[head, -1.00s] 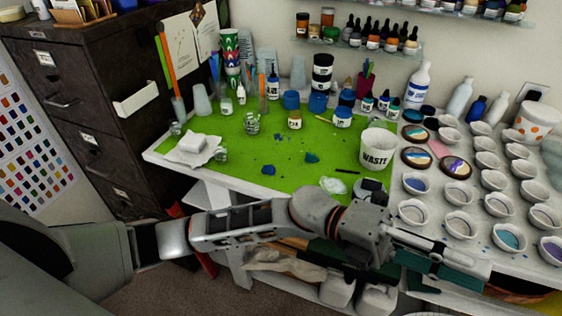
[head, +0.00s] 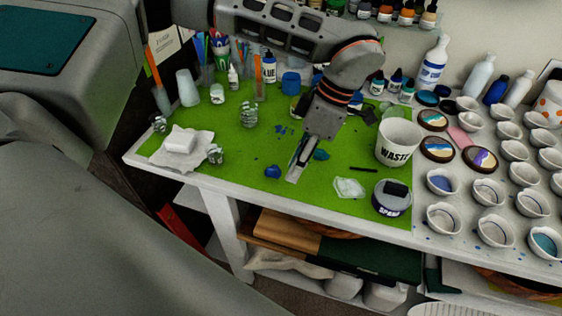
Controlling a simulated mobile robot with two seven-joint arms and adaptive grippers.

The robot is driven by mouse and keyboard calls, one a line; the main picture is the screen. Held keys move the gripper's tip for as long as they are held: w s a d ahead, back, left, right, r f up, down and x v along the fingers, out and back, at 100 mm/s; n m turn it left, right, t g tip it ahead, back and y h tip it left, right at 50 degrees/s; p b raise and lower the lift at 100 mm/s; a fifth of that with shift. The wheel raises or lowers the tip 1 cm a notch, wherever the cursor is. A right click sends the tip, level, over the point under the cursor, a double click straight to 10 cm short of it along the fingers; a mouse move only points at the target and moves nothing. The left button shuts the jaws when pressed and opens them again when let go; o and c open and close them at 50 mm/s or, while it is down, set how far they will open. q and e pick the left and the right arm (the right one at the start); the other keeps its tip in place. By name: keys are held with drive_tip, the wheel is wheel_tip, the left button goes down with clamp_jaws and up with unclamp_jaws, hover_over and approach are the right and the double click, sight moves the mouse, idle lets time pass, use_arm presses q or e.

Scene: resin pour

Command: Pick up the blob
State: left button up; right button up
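One blob (head: 273,171) is near the front edge of the mat, and the other blob (head: 321,154) is farther back and to the right. My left gripper (head: 296,172) points down over the mat between the two blobs. The left-hand blob is just left of its fingertips, with a gap showing. The right-hand blob is right beside the fingers, partly covered by them. The fingers overlap from this angle, so their opening is unclear. My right gripper is out of view.
A white WASTE cup (head: 398,143) and a dark, labelled jar (head: 392,198) stand to the right. A crumpled clear piece (head: 349,188) lies near the front. A white block (head: 180,141) on tissue sits left. Many small white cups fill the right side.

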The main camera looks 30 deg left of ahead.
sight(273, 168)
use_arm(q)
drive_tip(key=w+a+r+y, duration=0.1)
drive_tip(key=w+a+r, duration=0.1)
drive_tip(key=w+a, duration=0.15)
drive_tip(key=shift+t, duration=0.3)
drive_tip(key=x, duration=0.8)
drive_tip(key=shift+s+a+r+p, duration=0.2)
drive_tip(key=shift+s+a+p, duration=0.05)
drive_tip(key=shift+p, duration=0.05)
clamp_jaws()
